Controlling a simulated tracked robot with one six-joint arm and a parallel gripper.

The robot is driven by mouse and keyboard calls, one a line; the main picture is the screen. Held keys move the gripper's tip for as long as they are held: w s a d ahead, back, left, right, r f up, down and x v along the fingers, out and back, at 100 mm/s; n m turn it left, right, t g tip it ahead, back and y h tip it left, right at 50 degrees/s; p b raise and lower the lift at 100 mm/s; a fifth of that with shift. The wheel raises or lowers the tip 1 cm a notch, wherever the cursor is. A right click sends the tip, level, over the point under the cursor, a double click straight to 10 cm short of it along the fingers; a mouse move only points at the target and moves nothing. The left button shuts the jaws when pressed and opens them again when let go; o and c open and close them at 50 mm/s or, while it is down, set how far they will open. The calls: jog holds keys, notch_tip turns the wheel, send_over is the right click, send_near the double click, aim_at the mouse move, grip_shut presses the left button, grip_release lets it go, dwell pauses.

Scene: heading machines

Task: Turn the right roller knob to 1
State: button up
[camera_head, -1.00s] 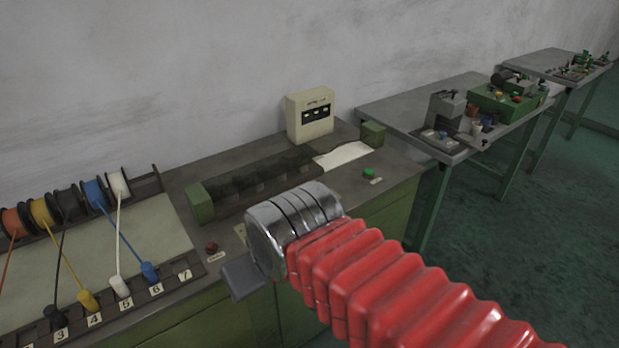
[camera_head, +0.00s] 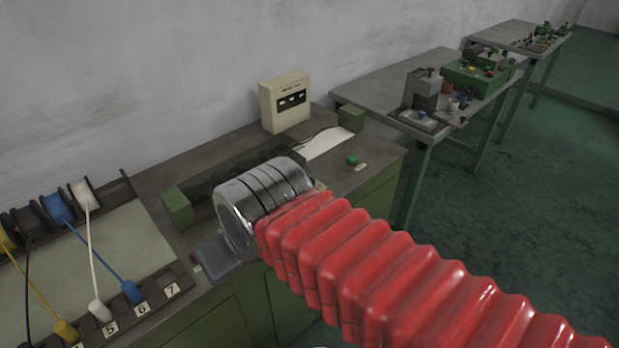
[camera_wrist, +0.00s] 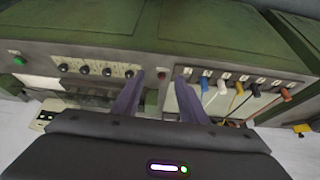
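Several small dark round knobs (camera_wrist: 106,72) sit in a row on a pale strip along the machine's front edge in the wrist view. Their marks are too small to read, and I cannot tell which is the right roller knob. In the head view my arm hides them. My gripper (camera_wrist: 160,77) is open and empty, with its two purple-grey fingers apart. One fingertip is close to the end knob of the row in the picture; I cannot tell whether it touches. The other is near the row of numbered sockets. In the head view a grey part of my gripper (camera_head: 217,256) hangs before the machine's front edge.
A red button (camera_wrist: 162,83) lies between my fingers in the picture. A green button (camera_head: 352,160) is at the machine's right. Colored cables and plugs (camera_head: 132,291) stand at the left. A beige meter box (camera_head: 286,103) stands at the back. Other benches (camera_head: 400,75) stand to the right.

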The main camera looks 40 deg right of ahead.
jog(key=shift+o, duration=0.5)
jog(key=shift+w+d+r+m, duration=0.1)
jog(key=shift+w+d+m, duration=0.1)
jog(key=shift+m, duration=0.1)
jog(key=m+g+y, duration=0.1)
jog(key=m, duration=3.1)
send_over(310, 180)
jog(key=s+d, duration=0.2)
jog(key=s, duration=0.4)
notch_tip(310, 180, down, 6)
jog(key=shift+w+a, duration=0.15)
jog(key=shift+w, duration=0.05)
jog(key=shift+f, duration=0.2)
jog(key=x, duration=1.3)
jog(key=shift+a+f, duration=0.25)
jog(key=shift+f, duration=0.15)
